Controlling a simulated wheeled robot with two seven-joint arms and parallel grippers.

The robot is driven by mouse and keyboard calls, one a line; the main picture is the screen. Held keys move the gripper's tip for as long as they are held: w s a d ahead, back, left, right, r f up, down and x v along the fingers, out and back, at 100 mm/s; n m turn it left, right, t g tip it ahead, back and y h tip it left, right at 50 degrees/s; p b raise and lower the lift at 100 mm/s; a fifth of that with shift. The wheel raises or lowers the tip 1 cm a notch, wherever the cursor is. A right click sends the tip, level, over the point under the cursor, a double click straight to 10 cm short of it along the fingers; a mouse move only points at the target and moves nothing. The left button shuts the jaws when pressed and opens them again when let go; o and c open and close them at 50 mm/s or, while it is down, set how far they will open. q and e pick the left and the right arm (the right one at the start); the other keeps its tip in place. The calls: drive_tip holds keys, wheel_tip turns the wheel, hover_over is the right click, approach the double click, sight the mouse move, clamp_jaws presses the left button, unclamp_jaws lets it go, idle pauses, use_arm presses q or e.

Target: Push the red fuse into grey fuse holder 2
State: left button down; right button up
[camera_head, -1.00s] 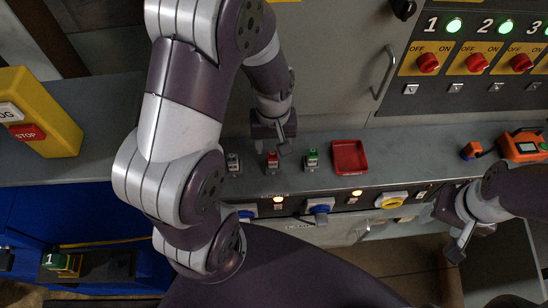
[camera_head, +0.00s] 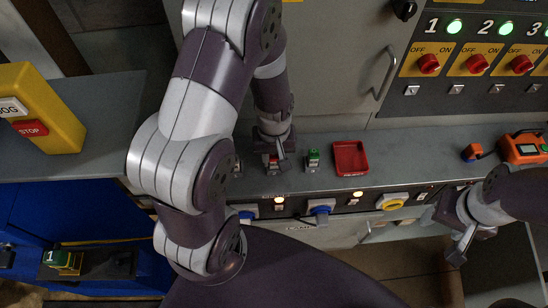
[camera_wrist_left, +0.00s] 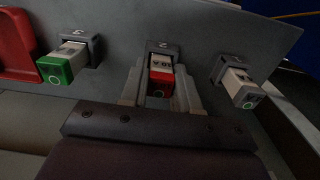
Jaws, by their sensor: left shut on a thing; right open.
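The red fuse (camera_wrist_left: 161,82) has a red cap and a pale printed body. In the left wrist view it stands at the mouth of the middle grey fuse holder (camera_wrist_left: 160,47), which is marked 2. Some pale body shows between cap and holder; how deep it sits is unclear. My left gripper (camera_head: 276,161) is shut on the red fuse, with one finger on each side of it in the wrist view. In the head view the gripper largely covers the fuse. My right gripper (camera_head: 462,248) is open and empty at the lower right, away from the fuses.
A red tray (camera_head: 349,158) lies right of the green fuse. An orange device (camera_head: 522,148) is farther right.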

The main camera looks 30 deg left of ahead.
use_arm(q)
drive_tip(key=shift+w+r, duration=0.1)
drive_tip(key=shift+r, duration=0.4)
wheel_tip(320, 180, up, 3)
drive_tip(key=shift+r, duration=0.1)
drive_tip(key=d+r, duration=0.7)
drive_tip(key=d, duration=0.4)
drive_tip(key=p, duration=1.5)
hover_over(274, 156)
wheel_tip(274, 156, down, 3)
drive_tip(key=shift+w, duration=0.1)
drive_tip(key=shift+r, duration=0.1)
